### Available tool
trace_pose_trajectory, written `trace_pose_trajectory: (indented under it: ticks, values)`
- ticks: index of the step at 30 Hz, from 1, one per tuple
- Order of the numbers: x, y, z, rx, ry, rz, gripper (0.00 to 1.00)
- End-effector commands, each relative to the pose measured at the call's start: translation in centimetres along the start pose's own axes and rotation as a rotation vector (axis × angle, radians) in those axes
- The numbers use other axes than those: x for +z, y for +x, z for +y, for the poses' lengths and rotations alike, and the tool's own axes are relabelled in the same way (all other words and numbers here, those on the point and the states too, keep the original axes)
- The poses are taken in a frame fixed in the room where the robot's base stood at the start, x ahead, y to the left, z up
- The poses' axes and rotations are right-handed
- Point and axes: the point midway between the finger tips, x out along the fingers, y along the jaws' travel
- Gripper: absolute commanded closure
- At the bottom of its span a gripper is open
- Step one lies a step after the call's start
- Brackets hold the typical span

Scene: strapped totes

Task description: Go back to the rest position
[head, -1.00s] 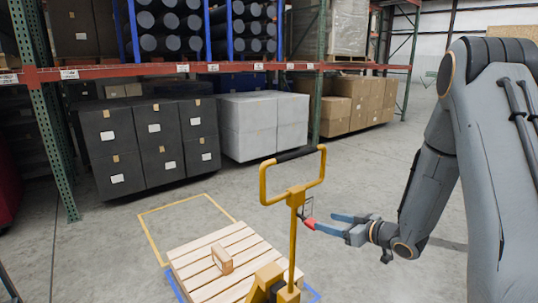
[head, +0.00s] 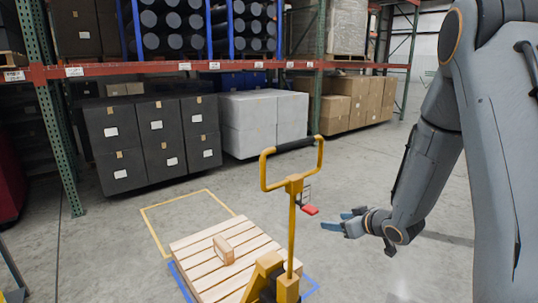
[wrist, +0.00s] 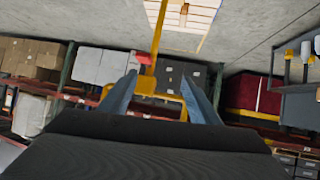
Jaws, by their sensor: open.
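My gripper (head: 335,221) is at the right of the head view, to the right of the yellow pallet jack handle (head: 264,171) and apart from it. Its two blue-grey fingers point left toward the handle. In the wrist view my gripper (wrist: 160,95) has its fingers spread wide with nothing between them. The view there is upside down, with the yellow handle (wrist: 160,62) beyond the fingers. My grey arm reaches down from the upper right.
A wooden pallet (head: 205,262) with a small wooden block (head: 224,250) lies on the floor by the jack. A yellow floor outline (head: 165,202) is behind it. Dark boxes (head: 150,145), white boxes (head: 262,122) and brown cartons (head: 358,102) stand under the rack. Floor between jack and rack is clear.

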Motion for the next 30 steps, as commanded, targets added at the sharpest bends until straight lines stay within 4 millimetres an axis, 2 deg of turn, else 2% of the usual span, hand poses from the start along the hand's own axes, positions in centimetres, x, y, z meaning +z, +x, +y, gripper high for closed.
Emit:
trace_pose_trajectory:
  ticks: [5,8,10,14,18,21,25,30]
  values:
    - [1.6,-1.2,0.2,0.106,0.03,-0.145,0.44]
    - [3.3,-3.0,-0.3,0.177,0.071,-0.264,0.44]
    - [5.0,-4.8,-1.3,0.222,0.116,-0.367,0.44]
    - [8.5,-9.1,-4.7,0.268,0.219,-0.563,0.44]
    - [11.9,-13.7,-9.6,0.262,0.335,-0.748,0.44]
    - [13.5,-16.2,-12.7,0.238,0.4,-0.842,0.44]
    - [14.5,-18.1,-15.2,0.213,0.45,-0.911,0.44]
    - [14.8,-18.8,-16.0,0.203,0.465,-0.935,0.44]
